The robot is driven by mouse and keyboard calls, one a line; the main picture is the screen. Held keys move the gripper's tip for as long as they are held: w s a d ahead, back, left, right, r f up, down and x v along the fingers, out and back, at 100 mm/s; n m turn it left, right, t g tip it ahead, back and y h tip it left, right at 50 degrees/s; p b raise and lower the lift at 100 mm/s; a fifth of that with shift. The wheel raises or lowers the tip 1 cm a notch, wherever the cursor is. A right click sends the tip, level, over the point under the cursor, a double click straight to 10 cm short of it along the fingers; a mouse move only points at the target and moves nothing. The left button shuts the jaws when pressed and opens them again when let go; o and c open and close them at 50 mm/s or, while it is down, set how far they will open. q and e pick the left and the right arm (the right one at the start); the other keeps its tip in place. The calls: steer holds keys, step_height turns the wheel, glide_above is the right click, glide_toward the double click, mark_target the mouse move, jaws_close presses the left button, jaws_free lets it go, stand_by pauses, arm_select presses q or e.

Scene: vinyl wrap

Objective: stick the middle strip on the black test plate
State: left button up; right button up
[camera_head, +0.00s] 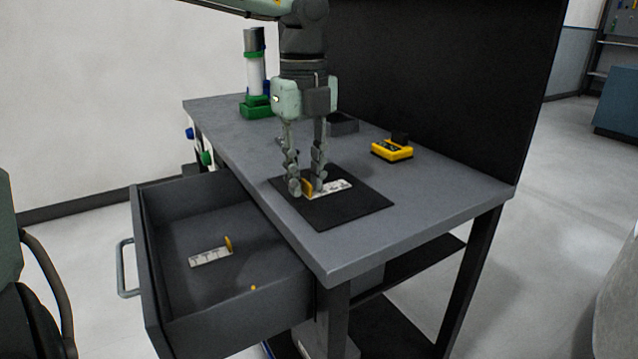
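The black test plate (347,209) lies flat on the tabletop near the front edge. A white strip with dark markings (336,187) is on or just above the plate; I cannot tell if it is stuck flat. Its yellow tab (308,187) stands at its left end. My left gripper (308,182) points straight down over the plate, its fingertips on either side of the tab. I cannot tell whether they press on it. Another white strip with a yellow tab (209,257) lies in the open drawer. My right gripper is not in view.
The drawer (218,325) is pulled out at the table's left front. A yellow-and-black device (391,150) stands right of the plate. A green stand with a white cylinder (256,106) is at the back left. A dark panel (440,90) borders the table's far side.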

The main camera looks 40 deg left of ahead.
arm_select(q)
steer(key=shift+r, duration=0.2)
step_height(320, 180, up, 12)
stand_by(0.5)
steer(key=shift+f, duration=0.2)
stand_by(0.3)
